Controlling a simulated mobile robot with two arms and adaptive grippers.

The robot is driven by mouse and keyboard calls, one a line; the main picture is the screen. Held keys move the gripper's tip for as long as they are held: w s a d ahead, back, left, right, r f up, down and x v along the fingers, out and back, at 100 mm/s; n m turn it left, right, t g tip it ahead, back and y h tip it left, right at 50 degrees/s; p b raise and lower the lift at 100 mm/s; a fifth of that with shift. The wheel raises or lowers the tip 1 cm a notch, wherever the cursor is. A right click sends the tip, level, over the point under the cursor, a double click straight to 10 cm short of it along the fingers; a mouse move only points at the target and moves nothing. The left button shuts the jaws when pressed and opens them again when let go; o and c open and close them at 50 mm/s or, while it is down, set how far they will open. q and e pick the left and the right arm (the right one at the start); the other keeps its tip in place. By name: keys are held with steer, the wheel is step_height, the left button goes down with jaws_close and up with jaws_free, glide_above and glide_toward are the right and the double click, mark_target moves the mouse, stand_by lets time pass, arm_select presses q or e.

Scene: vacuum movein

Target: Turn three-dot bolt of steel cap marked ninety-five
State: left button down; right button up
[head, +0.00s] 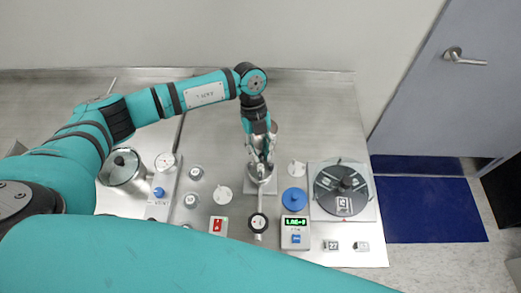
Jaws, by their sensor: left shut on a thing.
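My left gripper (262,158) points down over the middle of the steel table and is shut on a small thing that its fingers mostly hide. Under it a steel round part (263,180) sits on a pale square plate (273,189). The three-dot bolt and a ninety-five marking cannot be made out at this size. My right gripper is not in view.
A dark disc (328,181) on a pale plate stands right. Near it are a blue disc (294,197) and a box with a green display (295,232). A steel pot (122,170) stands left; small knobs and a red-faced box (218,225) lie between.

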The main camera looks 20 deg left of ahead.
arm_select(q)
steer(key=shift+b, duration=0.3)
steer(key=shift+w+d+f+m+y+b, duration=0.15)
steer(key=shift+m+y+b, duration=0.25)
steer(key=shift+m+b, duration=0.6)
steer(key=m+y+b, duration=0.1)
steer(key=m+b, duration=0.2)
steer(key=m, duration=0.1)
steer(key=shift+g+b, duration=0.35)
steer(key=shift+g, duration=0.05)
steer(key=shift+y, duration=0.3)
steer(key=shift+r, duration=0.2)
steer(key=c, duration=1.6)
jaws_free()
